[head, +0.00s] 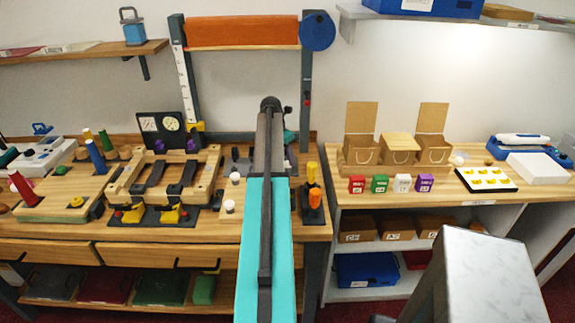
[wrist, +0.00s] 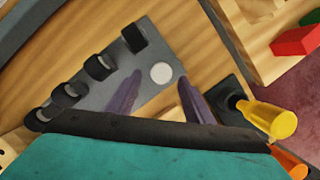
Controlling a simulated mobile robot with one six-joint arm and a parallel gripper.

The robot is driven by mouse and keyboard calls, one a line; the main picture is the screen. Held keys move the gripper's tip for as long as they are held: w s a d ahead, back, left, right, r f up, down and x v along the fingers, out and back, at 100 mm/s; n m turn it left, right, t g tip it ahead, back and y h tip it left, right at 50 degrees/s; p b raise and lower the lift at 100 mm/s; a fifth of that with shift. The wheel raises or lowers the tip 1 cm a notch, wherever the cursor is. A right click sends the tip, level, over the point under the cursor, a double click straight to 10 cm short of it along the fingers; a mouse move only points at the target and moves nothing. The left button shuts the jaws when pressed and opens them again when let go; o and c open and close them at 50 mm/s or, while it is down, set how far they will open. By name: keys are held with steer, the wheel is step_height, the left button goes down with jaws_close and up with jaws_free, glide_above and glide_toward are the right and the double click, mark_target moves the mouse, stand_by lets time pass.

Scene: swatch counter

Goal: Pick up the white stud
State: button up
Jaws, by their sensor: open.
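The white stud (wrist: 161,73) shows in the wrist view as a pale round disc on a grey plate (wrist: 153,42). My gripper (wrist: 160,79) is open, with its two purple-grey fingers to the left and right of the disc. I see a gap on both sides, and nothing is held. I cannot tell how far above the plate the fingertips are. In the head view my teal arm covers this part of the bench. Two small white round things, one (head: 235,177) behind the other (head: 229,206), stand left of the arm there; I cannot tell whether either is this stud.
Several black cylinders (wrist: 101,67) stand along the plate's left side. A yellow-handled tool (wrist: 268,118) and an orange handle (wrist: 289,160) stand close to the right finger. Wooden jigs (head: 165,175) fill the bench to the left. Coloured small boxes (head: 380,184) stand on the right counter.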

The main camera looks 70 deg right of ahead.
mark_target(287, 163)
steer(key=shift+p+x, duration=0.9)
steer(key=shift+x, duration=1.25)
steer(key=shift+a, duration=0.15)
steer(key=c, duration=1)
